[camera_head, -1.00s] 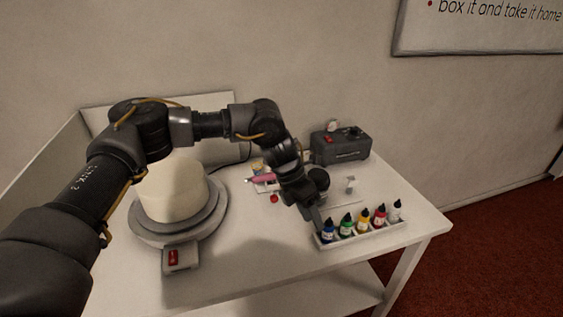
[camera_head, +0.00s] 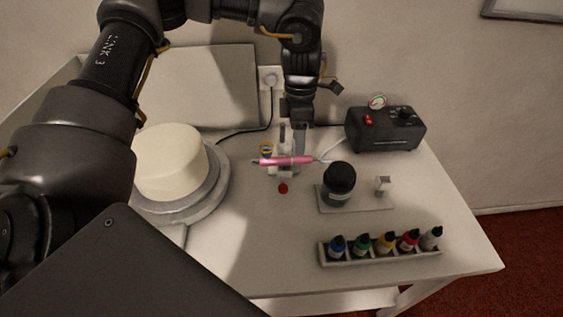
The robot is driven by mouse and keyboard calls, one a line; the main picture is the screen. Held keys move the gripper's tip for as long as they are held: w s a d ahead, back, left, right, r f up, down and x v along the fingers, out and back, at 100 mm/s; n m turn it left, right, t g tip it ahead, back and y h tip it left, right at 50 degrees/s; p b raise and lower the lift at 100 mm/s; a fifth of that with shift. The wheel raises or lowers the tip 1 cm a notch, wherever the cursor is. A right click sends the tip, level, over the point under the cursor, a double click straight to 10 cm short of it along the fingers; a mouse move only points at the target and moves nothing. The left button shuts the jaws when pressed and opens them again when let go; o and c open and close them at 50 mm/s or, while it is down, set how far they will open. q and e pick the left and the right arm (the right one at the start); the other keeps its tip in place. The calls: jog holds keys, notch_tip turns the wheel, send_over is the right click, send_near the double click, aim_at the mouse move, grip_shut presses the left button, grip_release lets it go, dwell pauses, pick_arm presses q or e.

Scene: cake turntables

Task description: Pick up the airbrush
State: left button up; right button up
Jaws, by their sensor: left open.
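The pink airbrush (camera_head: 288,160) lies level, its long side across the view, near the back middle of the table. A pale hose runs from its right end toward the compressor. My left gripper (camera_head: 293,145) comes down over the airbrush from behind and above. Its jaws are open and overlap the airbrush's middle in the picture. I cannot tell whether they touch it. What holds the airbrush up is partly hidden by the gripper. My right gripper is not in view.
A white cake (camera_head: 170,160) stands on a turntable (camera_head: 205,200) at the left. A black-topped jar (camera_head: 339,184) stands right of the airbrush. A rack (camera_head: 380,254) of paint bottles lies in front. A small red item (camera_head: 283,188) is near the airbrush.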

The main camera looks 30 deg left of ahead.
aim_at(301, 157)
pick_arm(q)
jog(key=f, duration=0.1)
jog(key=w+f, duration=0.1)
jog(key=f, duration=0.1)
jog(key=shift+w+d+f, duration=0.1)
jog(key=shift+w+f, duration=0.05)
jog(key=shift+w, duration=0.15)
jog(key=shift+s+f, duration=0.15)
jog(key=shift+s, duration=0.15)
jog(key=f, duration=0.2)
jog(key=f+p, duration=0.1)
jog(key=shift+d+f, duration=0.2)
jog(key=shift+f, duration=0.2)
jog(key=shift+s+f, duration=0.15)
jog(key=shift+f, duration=0.3)
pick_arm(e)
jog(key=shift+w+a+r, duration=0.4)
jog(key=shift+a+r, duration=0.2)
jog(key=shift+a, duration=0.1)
pick_arm(q)
grip_shut()
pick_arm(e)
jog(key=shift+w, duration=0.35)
